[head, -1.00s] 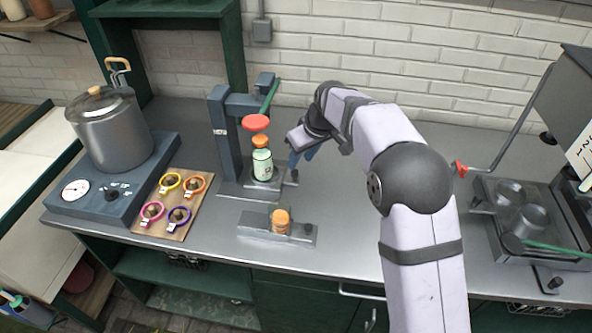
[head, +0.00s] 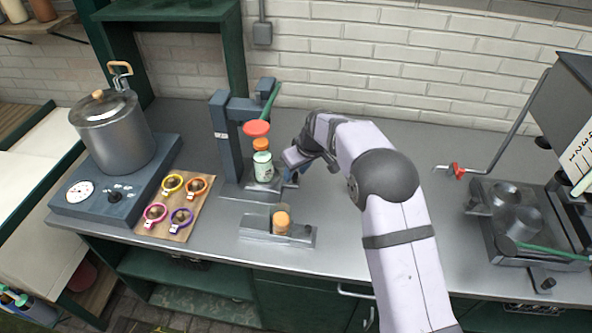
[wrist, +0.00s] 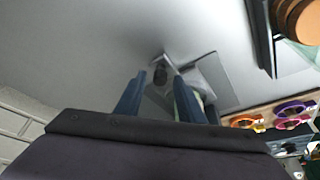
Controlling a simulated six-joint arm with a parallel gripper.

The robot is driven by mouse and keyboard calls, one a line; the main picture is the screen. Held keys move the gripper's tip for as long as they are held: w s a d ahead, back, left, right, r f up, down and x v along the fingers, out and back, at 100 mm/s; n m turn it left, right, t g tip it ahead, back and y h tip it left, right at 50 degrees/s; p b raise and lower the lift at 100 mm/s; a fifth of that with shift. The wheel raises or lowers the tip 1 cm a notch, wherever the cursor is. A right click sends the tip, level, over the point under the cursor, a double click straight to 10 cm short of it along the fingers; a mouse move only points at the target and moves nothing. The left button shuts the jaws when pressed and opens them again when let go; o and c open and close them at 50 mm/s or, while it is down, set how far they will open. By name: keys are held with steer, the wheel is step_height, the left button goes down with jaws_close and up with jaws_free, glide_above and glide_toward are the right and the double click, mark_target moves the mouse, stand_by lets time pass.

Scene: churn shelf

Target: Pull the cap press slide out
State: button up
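The cap press (head: 222,135) is a blue-grey frame with a red press head (head: 256,129) and a green lever. A pale green bottle (head: 262,170) with an orange cap (head: 262,144) stands upright under the head, on the press slide (head: 262,189). My gripper (head: 292,175) is just right of the bottle, low by the slide's right end. In the wrist view its two blue fingers (wrist: 155,88) are apart, and a dark knob (wrist: 160,73) shows between and just beyond their tips. Whether either finger touches the knob I cannot tell.
A grey block (head: 255,231) with orange caps (head: 281,222) stands in front of the press. Left are a board (head: 181,234) with coloured rings and a pot (head: 113,140) on a heater. A cranked machine (head: 490,240) stands right. The counter behind my arm is clear.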

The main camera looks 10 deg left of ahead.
steer(key=shift+c, duration=0.7)
jaws_close()
steer(key=d+b, duration=0.4)
steer(key=d, duration=0.6)
steer(key=shift+d+f, duration=0.1)
steer(key=shift+d, duration=0.15)
steer(key=shift+d+b, duration=0.3)
steer(key=shift+d, duration=0.3)
steer(key=shift+o, duration=0.7)
jaws_free()
steer(key=shift+r, duration=0.2)
steer(key=b+v, duration=0.1)
steer(key=v, duration=0.6)
steer(key=shift+b, duration=0.4)
